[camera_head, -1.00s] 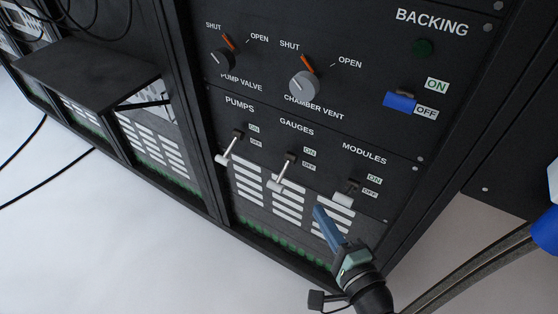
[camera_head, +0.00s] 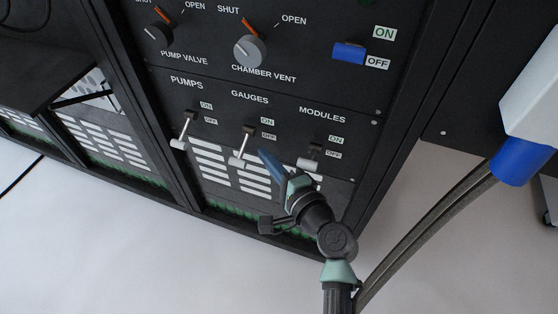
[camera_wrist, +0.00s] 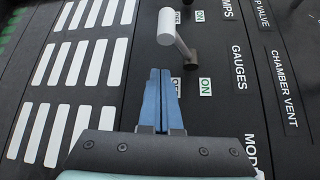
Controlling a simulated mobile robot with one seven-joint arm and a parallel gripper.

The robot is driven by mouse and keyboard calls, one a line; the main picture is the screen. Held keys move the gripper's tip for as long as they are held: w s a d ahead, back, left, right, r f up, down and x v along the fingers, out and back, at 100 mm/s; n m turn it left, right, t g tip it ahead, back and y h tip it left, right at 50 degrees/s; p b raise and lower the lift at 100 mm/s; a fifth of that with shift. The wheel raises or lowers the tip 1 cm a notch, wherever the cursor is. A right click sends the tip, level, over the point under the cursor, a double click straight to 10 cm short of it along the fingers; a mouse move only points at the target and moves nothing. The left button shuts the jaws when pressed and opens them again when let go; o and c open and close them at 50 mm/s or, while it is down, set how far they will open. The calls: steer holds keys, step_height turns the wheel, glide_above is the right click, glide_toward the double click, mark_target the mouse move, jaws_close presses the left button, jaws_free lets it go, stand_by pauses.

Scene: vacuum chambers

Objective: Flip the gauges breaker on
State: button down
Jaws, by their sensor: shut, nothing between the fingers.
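The gauges breaker (camera_head: 243,147) is a lever with a dark pivot and a pale handle, on the black panel under the GAUGES label (camera_head: 250,97). Its handle points down, toward the OFF side. In the wrist view the lever (camera_wrist: 172,32) stands out from the panel, just beyond my fingertips. My gripper (camera_head: 262,153) is shut and empty, its blue fingers just right of the lever handle. In the wrist view the gripper (camera_wrist: 160,72) partly covers the OFF label (camera_wrist: 176,87); the ON label (camera_wrist: 205,86) is clear. I cannot tell whether the fingers touch the lever.
The pumps lever (camera_head: 185,130) is to the left and the modules lever (camera_head: 312,157) to the right, both handles down. Above are the pump valve knob (camera_head: 158,32), chamber vent knob (camera_head: 250,50) and blue backing switch (camera_head: 349,53). Vent slots (camera_head: 240,175) lie below.

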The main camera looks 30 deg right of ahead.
steer(key=shift+s+a+r, duration=0.1)
steer(key=shift+a+r, duration=0.05)
steer(key=shift+a, duration=0.65)
steer(key=shift+s+a+r, duration=0.1)
steer(key=shift+a+r, duration=0.05)
steer(key=shift+a, duration=0.6)
steer(key=shift+r, duration=0.1)
